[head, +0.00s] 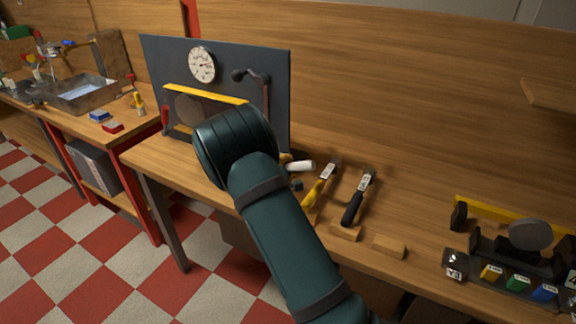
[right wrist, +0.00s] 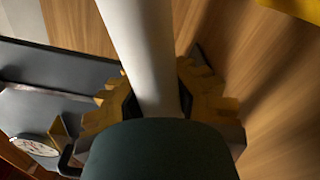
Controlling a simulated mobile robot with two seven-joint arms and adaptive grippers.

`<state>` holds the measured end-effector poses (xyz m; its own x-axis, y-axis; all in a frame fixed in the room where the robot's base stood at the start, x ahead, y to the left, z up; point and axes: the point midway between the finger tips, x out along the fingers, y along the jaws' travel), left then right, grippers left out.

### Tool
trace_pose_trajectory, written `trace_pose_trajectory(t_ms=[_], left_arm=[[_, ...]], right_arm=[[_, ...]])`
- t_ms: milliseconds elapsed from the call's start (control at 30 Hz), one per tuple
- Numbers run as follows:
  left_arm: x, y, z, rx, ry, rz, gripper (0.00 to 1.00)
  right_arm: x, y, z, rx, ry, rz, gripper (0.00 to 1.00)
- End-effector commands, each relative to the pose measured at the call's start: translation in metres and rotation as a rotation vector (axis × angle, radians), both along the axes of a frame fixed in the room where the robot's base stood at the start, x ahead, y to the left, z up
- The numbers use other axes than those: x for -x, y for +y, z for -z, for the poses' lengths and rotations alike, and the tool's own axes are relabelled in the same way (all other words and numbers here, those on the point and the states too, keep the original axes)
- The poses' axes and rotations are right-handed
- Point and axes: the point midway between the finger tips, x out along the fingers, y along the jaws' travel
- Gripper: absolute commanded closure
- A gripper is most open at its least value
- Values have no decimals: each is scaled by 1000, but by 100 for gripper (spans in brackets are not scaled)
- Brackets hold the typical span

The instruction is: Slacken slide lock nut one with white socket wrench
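The white socket wrench (head: 300,166) shows only as a short white piece beside my right wrist. In the right wrist view, its white shaft (right wrist: 145,55) runs between the yellow toothed fingers of my right gripper (right wrist: 160,100), which are closed around it. My right arm hides most of this gripper in the head view. The rotor fixture stands behind it: a dark panel (head: 270,62) with a white dial (head: 202,64), a yellow bar (head: 207,93) and a grey disc. Slide lock nut one cannot be made out. My left gripper is not in view.
A yellow-handled tool (head: 314,192) and a black-handled tool (head: 353,207) lie right of my arm, near small wooden blocks (head: 389,246). A second fixture with coloured blocks (head: 517,282) stands at the right. A metal tray (head: 82,94) is on the left bench.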

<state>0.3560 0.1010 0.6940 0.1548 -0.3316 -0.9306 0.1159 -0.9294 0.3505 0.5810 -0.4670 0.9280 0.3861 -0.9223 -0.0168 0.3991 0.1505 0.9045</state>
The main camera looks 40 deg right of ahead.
Motion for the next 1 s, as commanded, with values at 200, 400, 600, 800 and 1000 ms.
trace_pose_trajectory(t_ms=[200,400,600,800,1000], left_arm=[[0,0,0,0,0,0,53],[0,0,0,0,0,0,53],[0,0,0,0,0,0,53],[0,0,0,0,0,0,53],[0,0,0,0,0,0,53]], right_arm=[[0,-1,-1,1,-1,0,100],[0,-2,-1,1,-1,0,100],[-2,-7,-1,1,-2,1,100],[-5,-12,-1,2,-3,1,100],[-7,-18,-1,1,-2,1,100]])
